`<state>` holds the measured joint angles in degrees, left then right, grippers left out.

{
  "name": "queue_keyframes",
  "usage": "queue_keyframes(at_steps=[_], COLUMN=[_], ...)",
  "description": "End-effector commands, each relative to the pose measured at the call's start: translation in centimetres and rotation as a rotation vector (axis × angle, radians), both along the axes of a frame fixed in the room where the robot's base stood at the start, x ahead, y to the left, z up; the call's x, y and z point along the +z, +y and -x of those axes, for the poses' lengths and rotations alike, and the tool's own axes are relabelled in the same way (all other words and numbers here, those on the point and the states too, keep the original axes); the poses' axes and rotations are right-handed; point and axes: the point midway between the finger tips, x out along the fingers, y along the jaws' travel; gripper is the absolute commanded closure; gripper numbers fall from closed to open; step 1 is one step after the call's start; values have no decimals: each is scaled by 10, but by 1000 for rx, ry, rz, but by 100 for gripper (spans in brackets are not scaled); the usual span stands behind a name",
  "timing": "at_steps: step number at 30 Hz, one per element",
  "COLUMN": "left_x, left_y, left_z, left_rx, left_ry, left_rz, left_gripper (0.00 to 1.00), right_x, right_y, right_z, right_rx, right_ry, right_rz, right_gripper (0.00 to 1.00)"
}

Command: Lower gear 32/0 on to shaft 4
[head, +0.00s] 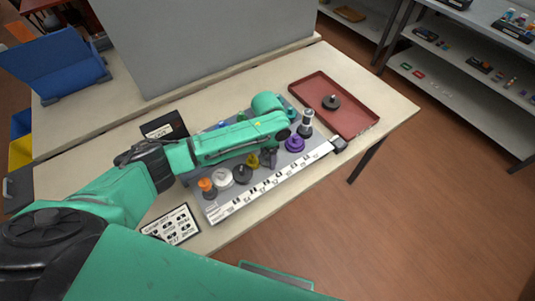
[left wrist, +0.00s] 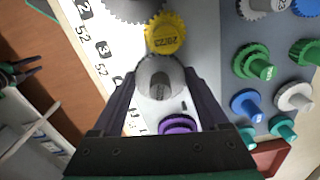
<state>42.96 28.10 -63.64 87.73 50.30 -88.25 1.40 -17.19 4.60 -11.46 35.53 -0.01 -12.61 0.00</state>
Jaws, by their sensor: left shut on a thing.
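My left gripper (left wrist: 160,92) is shut on a grey gear (left wrist: 160,74) with a round hub, seen from above in the left wrist view. In the head view the gripper (head: 269,157) points down over the grey shaft board (head: 222,211), between a yellow gear (head: 252,161) and a purple gear (head: 294,144). The held gear is in line with the row of shafts, at the place after the yellow gear. Shaft 4 is hidden under the gear and fingers, and I cannot tell whether the gear touches it. Dark and green parts, perhaps my right gripper (left wrist: 18,72), show at the left wrist view's edge.
The yellow gear and purple gear stand close on either side of the fingers. A dark gear (head: 242,174), a white gear (head: 222,178) and an orange one (head: 207,186) stand along the row. A red tray (head: 361,116) holds one dark gear (head: 331,102).

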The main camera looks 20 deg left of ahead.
Motion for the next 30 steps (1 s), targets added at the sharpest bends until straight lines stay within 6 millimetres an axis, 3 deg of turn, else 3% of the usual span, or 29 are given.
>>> queue_keyframes(at_steps=[1,2,3,11,14,17,24,30], left_x=[0,0,0,2,12,33,105,141], left_y=[0,0,0,0,0,0,0,0], left_z=[0,0,0,0,-1,-1,-2,-1], left_rx=[0,0,0,0,1,0,-1,0], left_ry=[0,0,0,-1,-3,-6,-5,-1], left_rz=[0,0,0,1,2,2,3,2], left_gripper=[77,11,0,0,0,0,0,0], right_x=[0,0,0,0,-2,-5,-15,-18], right_y=[0,0,0,0,0,1,1,1], right_z=[0,0,0,0,0,0,0,0], right_rx=[0,0,0,-1,-1,-1,-1,-1], right_ry=[0,0,0,0,0,0,0,0], right_rz=[0,0,0,-1,-1,-1,-1,-1], right_gripper=[50,50,50,50,50,50,50,50])
